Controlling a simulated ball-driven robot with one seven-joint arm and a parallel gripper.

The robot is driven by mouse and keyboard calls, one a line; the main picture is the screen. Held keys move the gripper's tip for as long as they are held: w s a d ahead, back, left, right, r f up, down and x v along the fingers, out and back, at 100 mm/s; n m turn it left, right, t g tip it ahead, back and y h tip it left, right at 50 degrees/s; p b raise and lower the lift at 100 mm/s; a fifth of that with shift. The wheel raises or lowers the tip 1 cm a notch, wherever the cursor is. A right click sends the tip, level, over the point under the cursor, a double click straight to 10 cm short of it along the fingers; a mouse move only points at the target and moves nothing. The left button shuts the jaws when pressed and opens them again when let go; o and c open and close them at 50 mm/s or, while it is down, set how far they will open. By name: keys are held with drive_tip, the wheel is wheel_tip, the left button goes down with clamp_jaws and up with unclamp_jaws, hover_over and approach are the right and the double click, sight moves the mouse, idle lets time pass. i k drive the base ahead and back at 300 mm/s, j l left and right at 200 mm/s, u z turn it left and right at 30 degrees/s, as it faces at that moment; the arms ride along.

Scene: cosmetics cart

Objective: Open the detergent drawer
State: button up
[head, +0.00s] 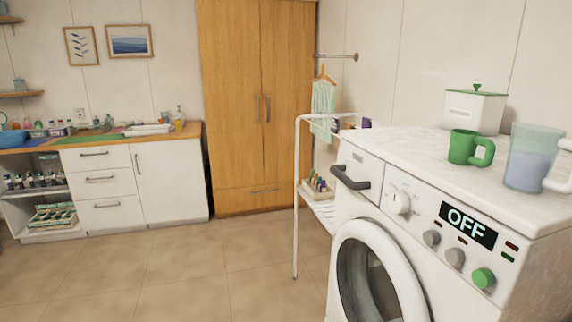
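The detergent drawer (362,162) is a white panel at the upper left of the washing machine's front. It looks closed, its face about level with the front. Its dark grey bar handle (350,178) sticks out from it. The white washing machine (410,222) stands at the right of the head view, with its display reading OFF. Its round door (377,277) looks shut, and the bottom of the machine is cut off by the picture edge. My gripper is not in view.
A green mug (469,148), a measuring jug (532,158) and a white box (473,110) stand on the machine's top. A white-framed cart (297,200) stands close to the machine's left side. Floor (200,275) is clear at left and centre. A wooden wardrobe (235,90) stands behind.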

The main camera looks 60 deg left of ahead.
sight(359, 169)
drive_tip(key=u, duration=1.25)
